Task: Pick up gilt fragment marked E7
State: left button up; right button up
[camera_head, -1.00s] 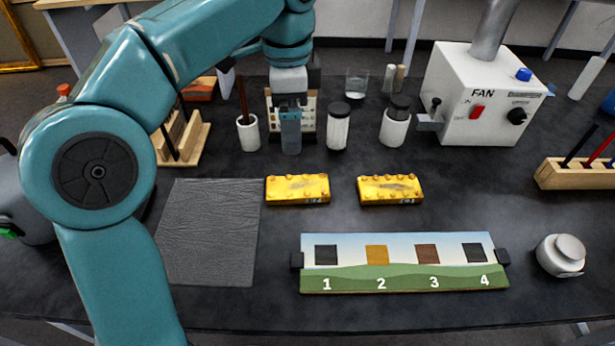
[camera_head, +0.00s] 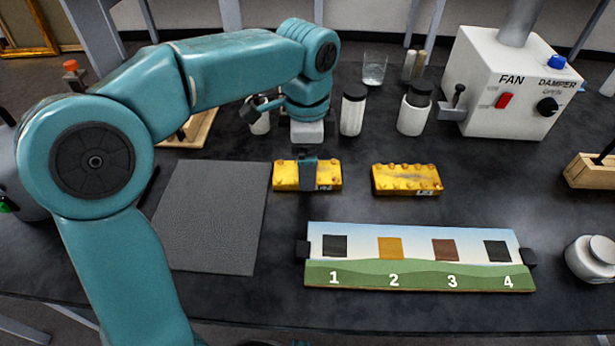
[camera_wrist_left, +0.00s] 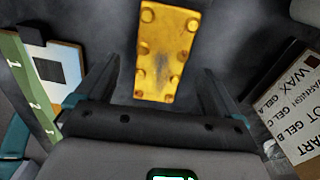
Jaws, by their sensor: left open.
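Two yellow-gold gilt fragments with knobs along their edges lie on the dark bench, a left one (camera_head: 284,177) and a right one (camera_head: 407,180). Each has a small mark on its front face, too small to read, so I cannot tell which is E7. My left gripper (camera_head: 307,166) points down over the left fragment and hides its middle. In the left wrist view this fragment (camera_wrist_left: 165,50) lies between the two spread fingers of the open gripper (camera_wrist_left: 160,66), with gaps on both sides. My right gripper is not in view.
A painted panel with numbered squares (camera_head: 420,274) lies in front of the fragments. A grey mat (camera_head: 212,215) is at left. A lidded pot (camera_head: 591,258) is at right.

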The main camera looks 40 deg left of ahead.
pick_arm(q)
notch_tip(320, 180, down, 3)
jog(key=shift+r, duration=0.15)
jog(key=c, duration=1.2)
jog(key=shift+r, duration=0.1)
jog(key=shift+c, duration=0.2)
